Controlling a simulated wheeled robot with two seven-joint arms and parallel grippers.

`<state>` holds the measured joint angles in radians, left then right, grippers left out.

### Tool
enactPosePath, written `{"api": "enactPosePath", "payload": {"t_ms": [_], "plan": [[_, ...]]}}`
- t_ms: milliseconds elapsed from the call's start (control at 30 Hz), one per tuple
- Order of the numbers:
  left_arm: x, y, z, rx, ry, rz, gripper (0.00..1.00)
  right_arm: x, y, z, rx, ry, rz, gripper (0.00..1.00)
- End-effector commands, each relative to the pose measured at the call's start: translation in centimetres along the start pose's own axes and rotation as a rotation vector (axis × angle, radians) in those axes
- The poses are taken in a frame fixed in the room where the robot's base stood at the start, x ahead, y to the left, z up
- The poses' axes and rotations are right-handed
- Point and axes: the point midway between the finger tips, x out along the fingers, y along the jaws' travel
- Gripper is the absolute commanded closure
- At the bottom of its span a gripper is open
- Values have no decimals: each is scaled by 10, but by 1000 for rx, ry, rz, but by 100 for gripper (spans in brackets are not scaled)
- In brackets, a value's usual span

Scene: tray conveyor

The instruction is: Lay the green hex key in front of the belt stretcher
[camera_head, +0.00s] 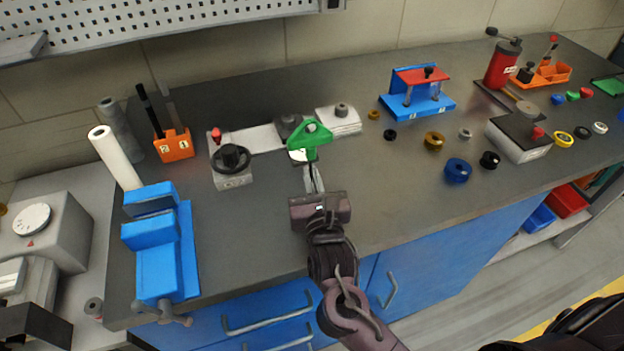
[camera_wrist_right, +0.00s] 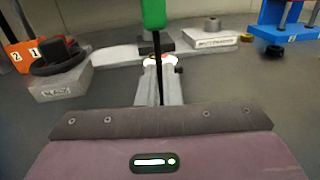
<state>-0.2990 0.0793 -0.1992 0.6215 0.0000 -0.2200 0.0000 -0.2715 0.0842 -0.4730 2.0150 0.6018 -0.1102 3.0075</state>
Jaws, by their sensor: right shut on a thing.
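The green hex key (camera_head: 309,139) is in my right gripper (camera_head: 313,178). Its green handle points up and its dark shaft runs down between the fingers. In the right wrist view the handle (camera_wrist_right: 153,14) is cut off by the top edge, and the shaft passes between the shut fingertips (camera_wrist_right: 160,68). The belt stretcher appears to be the long pale device (camera_head: 257,138) behind the gripper, with a grey handwheel block (camera_head: 233,181) at its left and a labelled pale block (camera_head: 340,120) at its right. The label is hard to read. My left gripper is not seen.
A blue vise (camera_head: 165,250) stands at the left front, near an orange holder (camera_head: 174,145). A blue and red fixture (camera_head: 415,95) stands behind several rings, including a blue one (camera_head: 457,170). The dark bench top (camera_head: 400,210) is bare in front of the rings.

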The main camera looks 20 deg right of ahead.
Motion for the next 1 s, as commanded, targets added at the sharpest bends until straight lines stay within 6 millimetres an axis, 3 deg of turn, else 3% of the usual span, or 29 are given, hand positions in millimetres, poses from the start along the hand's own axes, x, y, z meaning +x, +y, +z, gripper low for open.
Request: {"api": "enactPosePath", "payload": {"t_ms": [33, 233, 600, 767, 1000], "plan": [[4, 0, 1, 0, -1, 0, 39, 0, 0, -3, 1, 0, 0, 100], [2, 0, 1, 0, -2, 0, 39, 0, 0, -2, 0, 0, 0, 73], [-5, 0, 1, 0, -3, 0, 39, 0, 0, 5, -1, 0, 0, 73], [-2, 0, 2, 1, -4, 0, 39, -26, 0, 0, 3, 5, 0, 73], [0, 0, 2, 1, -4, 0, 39, -78, 0, -2, 2, 6, 0, 73]]}}
